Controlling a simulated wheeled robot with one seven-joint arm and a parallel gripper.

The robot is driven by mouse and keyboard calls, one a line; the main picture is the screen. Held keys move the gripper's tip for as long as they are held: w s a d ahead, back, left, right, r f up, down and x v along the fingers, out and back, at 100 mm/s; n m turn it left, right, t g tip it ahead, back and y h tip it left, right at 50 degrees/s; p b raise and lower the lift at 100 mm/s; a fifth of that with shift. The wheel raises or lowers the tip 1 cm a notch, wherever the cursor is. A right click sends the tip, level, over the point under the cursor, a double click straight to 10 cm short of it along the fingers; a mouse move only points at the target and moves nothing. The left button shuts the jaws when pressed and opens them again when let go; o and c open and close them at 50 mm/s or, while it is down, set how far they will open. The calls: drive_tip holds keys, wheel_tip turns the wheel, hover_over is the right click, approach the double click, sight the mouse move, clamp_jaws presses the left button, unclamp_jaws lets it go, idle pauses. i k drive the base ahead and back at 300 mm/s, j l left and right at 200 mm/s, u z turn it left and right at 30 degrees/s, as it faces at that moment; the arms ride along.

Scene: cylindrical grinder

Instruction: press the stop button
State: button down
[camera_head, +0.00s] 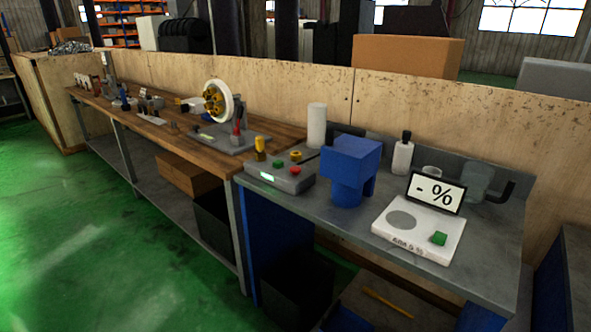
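A grey control box (300,184) sits at the left front corner of the grey bench top. It carries a red button (295,170) toward its right side and a green button (278,164) to the left of it, both on the upper face. A small lit green display (266,177) is on its front left. No label naming the stop button can be read; the red button is the only red one I see on the box. My gripper and arm are not in view.
A blue block-shaped device (350,160) stands right of the box. A white scale (385,222) with a "- %" sign (436,192) is further right. A yellow-and-black object (259,150) stands behind the box. A grinder wheel (228,98) is on the wooden bench. Green floor (110,250) lies open at left.

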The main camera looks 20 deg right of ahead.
sight(294, 171)
drive_tip(key=i+l, duration=0.1)
drive_tip(key=i, duration=0.75)
drive_tip(key=i+j, duration=0.5)
drive_tip(key=i+j+z, duration=0.1)
drive_tip(key=i+j, duration=0.4)
drive_tip(key=j, duration=0.2)
